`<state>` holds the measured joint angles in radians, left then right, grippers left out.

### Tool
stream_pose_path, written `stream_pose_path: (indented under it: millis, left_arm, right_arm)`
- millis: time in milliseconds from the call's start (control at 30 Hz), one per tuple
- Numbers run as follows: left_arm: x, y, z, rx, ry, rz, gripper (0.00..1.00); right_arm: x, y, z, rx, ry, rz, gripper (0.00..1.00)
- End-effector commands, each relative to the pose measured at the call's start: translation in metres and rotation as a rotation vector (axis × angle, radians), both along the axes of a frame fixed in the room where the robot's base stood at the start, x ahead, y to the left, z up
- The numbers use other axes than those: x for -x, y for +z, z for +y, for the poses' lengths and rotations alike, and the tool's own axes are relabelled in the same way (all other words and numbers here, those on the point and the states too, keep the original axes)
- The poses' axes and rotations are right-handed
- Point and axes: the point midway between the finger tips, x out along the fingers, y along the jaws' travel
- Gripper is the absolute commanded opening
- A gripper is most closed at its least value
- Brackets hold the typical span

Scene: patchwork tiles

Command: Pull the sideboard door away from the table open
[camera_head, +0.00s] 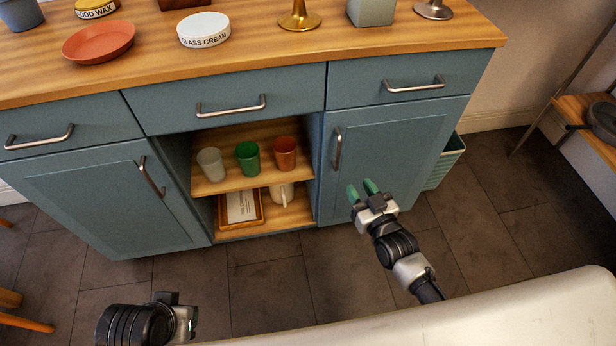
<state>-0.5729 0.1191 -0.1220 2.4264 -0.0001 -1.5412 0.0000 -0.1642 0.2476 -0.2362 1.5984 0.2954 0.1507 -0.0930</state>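The blue-grey sideboard (225,107) has two doors, both shut. The right door (390,150) has a vertical metal handle (337,148) near its left edge. The left door (100,205) has a similar handle (152,177) near its right edge. My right gripper (361,190) has green fingertips spread apart with nothing seen between them. It is in front of the lower right door, below and right of that door's handle, not on it. My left gripper (188,322) is low at the bottom edge, far from both handles; its fingers are mostly hidden.
Three drawers are shut above. The open middle shelves hold cups (247,158), a tray (240,207) and a mug (281,194). A green bin (445,161) stands right of the sideboard. A shelf with a pan (601,121) is far right. Wooden legs (22,322) show lower left.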

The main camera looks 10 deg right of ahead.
Motion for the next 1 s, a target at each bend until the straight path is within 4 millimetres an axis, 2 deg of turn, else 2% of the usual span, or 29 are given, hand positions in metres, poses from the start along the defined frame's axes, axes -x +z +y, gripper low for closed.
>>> stream_pose_path:
  millis: [233, 467, 700, 1000]
  left_arm:
    - [0.005, 0.006, 0.001, 0.001, 0.001, -0.007, 0.43]
    - [0.004, -0.006, 0.001, 0.001, 0.001, -0.007, 0.43]
    - [-0.031, 0.0, -0.01, 0.043, -0.016, -0.216, 0.43]
    - [-0.048, 0.007, -0.017, 0.069, -0.025, -0.334, 0.43]
  right_arm:
    - [-0.014, 0.01, 0.004, -0.01, 0.005, -0.044, 0.36]
    - [-0.057, 0.009, 0.014, -0.011, 0.004, -0.045, 0.36]
    - [-0.093, 0.008, 0.023, -0.011, 0.005, -0.041, 0.36]
    - [-0.108, 0.009, 0.026, -0.01, 0.005, -0.04, 0.36]
